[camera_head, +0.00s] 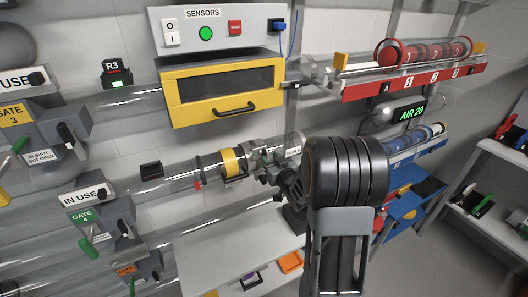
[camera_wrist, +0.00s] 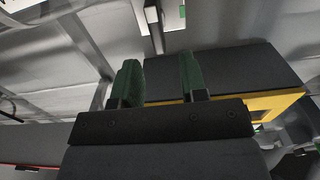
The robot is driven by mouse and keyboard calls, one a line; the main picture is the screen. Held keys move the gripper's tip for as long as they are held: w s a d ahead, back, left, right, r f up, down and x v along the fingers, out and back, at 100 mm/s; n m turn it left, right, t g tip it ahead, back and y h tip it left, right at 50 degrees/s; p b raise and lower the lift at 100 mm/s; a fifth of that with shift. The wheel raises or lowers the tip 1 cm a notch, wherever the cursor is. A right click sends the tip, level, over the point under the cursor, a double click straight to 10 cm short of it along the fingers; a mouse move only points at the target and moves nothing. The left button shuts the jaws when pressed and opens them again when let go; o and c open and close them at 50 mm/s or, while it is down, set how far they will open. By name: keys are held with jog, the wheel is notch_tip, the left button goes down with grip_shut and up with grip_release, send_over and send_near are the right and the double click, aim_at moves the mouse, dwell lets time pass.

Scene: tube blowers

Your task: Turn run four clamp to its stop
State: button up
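A clear tube (camera_head: 178,178) in the middle of the head view ends in a yellow collar (camera_head: 232,161). Grey and black fittings (camera_head: 262,162) sit at its right end, beside a small white label too small to read with certainty. I cannot tell surely which part is the run four clamp. In the wrist view my gripper (camera_wrist: 159,82) has two green fingertips standing apart with nothing between them. A dark box with a yellow edge (camera_wrist: 270,104) lies beyond them. In the head view my dark arm hides the area right of the fittings, and my fingertips cannot be made out there.
A yellow-framed cabinet (camera_head: 222,93) hangs above the tube, under the grey SENSORS box (camera_head: 208,30). A red rack (camera_head: 415,78) and a blue rack (camera_head: 415,150) stand right. Gate 4 (camera_head: 88,217) is at lower left. A pale shelf (camera_head: 215,250) lies below.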

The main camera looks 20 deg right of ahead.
aim_at(266, 154)
jog(key=shift+w+a+p, duration=0.1)
jog(key=shift+w+p, duration=0.2)
jog(key=shift+w, duration=2.3)
jog(key=shift+c, duration=0.3)
grip_shut()
